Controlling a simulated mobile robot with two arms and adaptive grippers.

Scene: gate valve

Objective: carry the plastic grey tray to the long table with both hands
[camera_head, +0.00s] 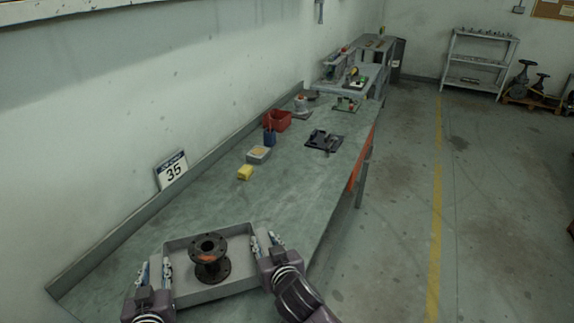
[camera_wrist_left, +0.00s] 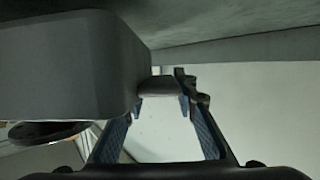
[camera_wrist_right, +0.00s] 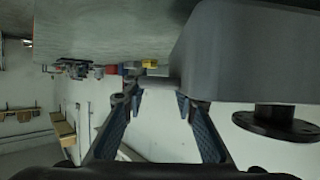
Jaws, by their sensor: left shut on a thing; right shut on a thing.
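The grey plastic tray (camera_head: 212,290) is over the near end of the long table (camera_head: 285,205). A dark flanged pipe piece (camera_head: 209,258) stands upright inside it. My left gripper (camera_head: 154,274) is shut on the tray's left side, and my right gripper (camera_head: 265,243) is shut on its right side. The tray wall also shows in the left wrist view (camera_wrist_left: 70,60) and the right wrist view (camera_wrist_right: 250,50). The tray's underside is close to the tabletop; whether it touches cannot be told.
A yellow block (camera_head: 245,173), a small grey box (camera_head: 258,155), a blue cup (camera_head: 270,138), a red bin (camera_head: 277,121) and a black tool plate (camera_head: 324,141) lie farther along the table. The tabletop between tray and yellow block is clear. A wall runs along the left.

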